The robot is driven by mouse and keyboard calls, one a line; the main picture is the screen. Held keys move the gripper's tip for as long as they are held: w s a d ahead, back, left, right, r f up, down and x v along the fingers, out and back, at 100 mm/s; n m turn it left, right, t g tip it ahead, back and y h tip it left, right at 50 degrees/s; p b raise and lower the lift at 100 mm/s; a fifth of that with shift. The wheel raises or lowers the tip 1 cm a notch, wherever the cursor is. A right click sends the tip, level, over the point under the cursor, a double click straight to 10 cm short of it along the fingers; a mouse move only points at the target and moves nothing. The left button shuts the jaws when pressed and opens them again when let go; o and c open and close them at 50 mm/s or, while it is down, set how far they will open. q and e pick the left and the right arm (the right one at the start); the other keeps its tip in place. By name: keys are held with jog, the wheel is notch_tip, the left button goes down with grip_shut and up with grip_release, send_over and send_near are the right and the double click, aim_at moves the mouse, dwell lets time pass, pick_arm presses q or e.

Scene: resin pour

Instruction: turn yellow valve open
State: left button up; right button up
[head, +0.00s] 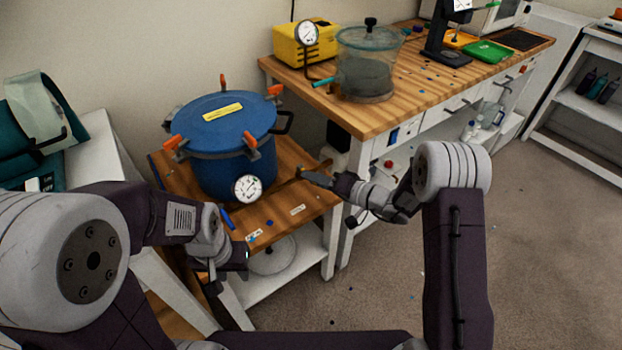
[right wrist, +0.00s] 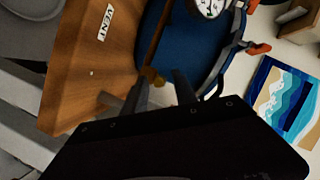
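In the head view, my right gripper (head: 312,176) is just right of the blue pot (head: 222,125), over the stand's right edge, and the valve is not clear there. My left gripper (head: 240,257) is low at the stand's front edge; its fingers are too unclear to read.
A gauge (head: 247,188) sits on the pot's front. The wooden stand (head: 315,200) bears a label reading VENT (right wrist: 105,22). A workbench (head: 400,115) holds a yellow pump (head: 300,50) and a clear chamber (head: 365,75). The carpet (head: 560,230) at right is open.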

jog(key=shift+w+a+f, duration=0.15)
jog(key=shift+w+a, duration=0.25)
jog(key=shift+a, duration=0.2)
grip_shut()
dwell(1.0)
